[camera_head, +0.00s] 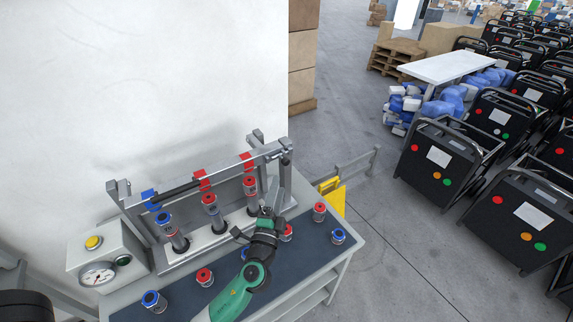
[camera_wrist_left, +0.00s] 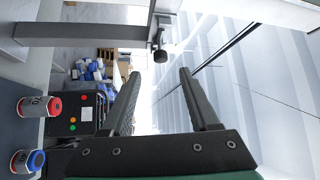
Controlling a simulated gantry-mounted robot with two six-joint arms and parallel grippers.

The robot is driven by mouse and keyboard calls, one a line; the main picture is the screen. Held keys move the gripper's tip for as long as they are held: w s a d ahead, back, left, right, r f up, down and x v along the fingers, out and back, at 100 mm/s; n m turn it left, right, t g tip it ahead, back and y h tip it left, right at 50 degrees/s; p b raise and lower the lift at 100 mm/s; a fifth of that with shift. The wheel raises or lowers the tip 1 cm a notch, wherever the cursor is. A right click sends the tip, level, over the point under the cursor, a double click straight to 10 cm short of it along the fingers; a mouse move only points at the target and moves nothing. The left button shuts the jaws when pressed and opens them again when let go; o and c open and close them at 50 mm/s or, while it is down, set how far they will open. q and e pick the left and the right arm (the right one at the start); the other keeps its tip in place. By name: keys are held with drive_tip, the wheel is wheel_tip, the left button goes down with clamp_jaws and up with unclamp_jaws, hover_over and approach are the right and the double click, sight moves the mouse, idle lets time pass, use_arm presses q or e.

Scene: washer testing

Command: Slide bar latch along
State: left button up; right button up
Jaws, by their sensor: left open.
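A test fixture stands on the table against the pale wall. Its long grey bar (camera_head: 205,176) runs across the top, with red and blue clips on it. An upright bracket with a dark round knob (camera_wrist_left: 160,55) shows in the left wrist view, just beyond my fingertips; I cannot tell whether this is the latch. My left gripper (camera_head: 258,215) is in front of the fixture's right part, below the bar. In the left wrist view its two black fingers (camera_wrist_left: 160,73) are apart with nothing between them. My right gripper is not in view.
Red- and blue-capped cylinders stand in the fixture and on the dark mat, such as a red one (camera_head: 319,211) and a blue one (camera_head: 153,301). A gauge box (camera_head: 108,252) with a yellow button is at left. Black machines (camera_head: 440,165) stand beyond the table.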

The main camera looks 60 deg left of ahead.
sight(285, 165)
use_arm(q)
drive_tip(key=x, duration=1)
drive_tip(key=shift+w+a+r, duration=0.1)
drive_tip(key=shift+w+a, duration=0.05)
clamp_jaws()
idle(0.9)
